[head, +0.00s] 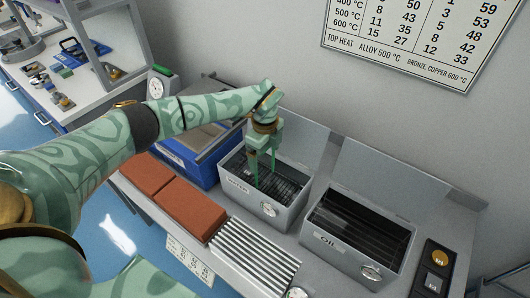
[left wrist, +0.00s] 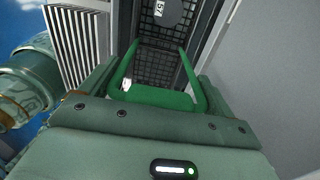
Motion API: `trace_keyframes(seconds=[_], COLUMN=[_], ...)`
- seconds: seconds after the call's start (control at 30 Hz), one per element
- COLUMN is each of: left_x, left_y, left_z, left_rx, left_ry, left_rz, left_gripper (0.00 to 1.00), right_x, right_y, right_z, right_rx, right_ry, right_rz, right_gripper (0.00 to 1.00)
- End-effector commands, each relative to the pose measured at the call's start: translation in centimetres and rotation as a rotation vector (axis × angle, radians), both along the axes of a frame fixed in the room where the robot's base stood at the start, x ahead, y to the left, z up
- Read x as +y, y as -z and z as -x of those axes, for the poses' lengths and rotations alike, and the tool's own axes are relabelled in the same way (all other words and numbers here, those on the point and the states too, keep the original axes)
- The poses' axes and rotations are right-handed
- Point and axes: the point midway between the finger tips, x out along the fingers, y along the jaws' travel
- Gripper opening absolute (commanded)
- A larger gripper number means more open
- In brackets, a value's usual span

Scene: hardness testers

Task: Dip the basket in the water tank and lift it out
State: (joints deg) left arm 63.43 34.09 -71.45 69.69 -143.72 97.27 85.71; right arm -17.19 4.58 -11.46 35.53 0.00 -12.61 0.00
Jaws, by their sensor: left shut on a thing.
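The grey water tank (head: 235,188) stands on the bench at mid-picture, with a label and a dial on its front. My left gripper (head: 264,140) is above the tank, pointing down. It is shut on the green handle (left wrist: 155,95) of the basket, seen close in the left wrist view. The handle's two arms run down to the dark mesh basket (left wrist: 155,66). In the head view the basket (head: 285,182) shows as dark mesh inside the tank walls, partly hidden by the gripper and handle. I cannot tell the water level. My right gripper is out of view.
An oil tank (head: 343,253) stands to the right, its raised lid behind it. A white ribbed rack (head: 255,255) and red-brown bricks (head: 190,208) lie in front. A blue container (head: 185,158) is left of the water tank. A switch panel (head: 436,272) is far right.

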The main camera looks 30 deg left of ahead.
Motion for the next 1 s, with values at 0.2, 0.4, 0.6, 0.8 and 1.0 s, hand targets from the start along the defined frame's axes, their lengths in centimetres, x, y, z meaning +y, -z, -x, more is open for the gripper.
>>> trace_keyframes(seconds=[0.2,0.4,0.6,0.8,1.0], left_x=[0.0,-0.1,0.0,0.0,0.0], left_y=[-2.7,-5.0,-7.2,-9.4,-11.5], left_z=[-0.1,-0.1,-0.1,-0.1,-0.1], left_rx=[-0.006,-0.005,-0.005,-0.005,-0.005], left_ry=[-0.001,0.0,0.0,0.0,0.0], left_rz=[0.002,0.002,0.0,0.001,0.002], left_gripper=[0.38,0.38,0.38,0.38,0.38], right_x=[0.0,0.0,0.0,0.0,0.0], right_y=[-2.0,-3.8,-5.6,-7.5,-9.2], right_z=[-0.5,-1.0,-1.4,-1.7,-2.0], right_rx=[-0.013,-0.023,-0.033,-0.041,-0.048], right_ry=[0.0,0.0,0.0,0.0,0.0], right_rz=[0.0,0.0,0.0,0.0,0.0], right_gripper=[0.36,0.36,0.36,0.36,0.36])
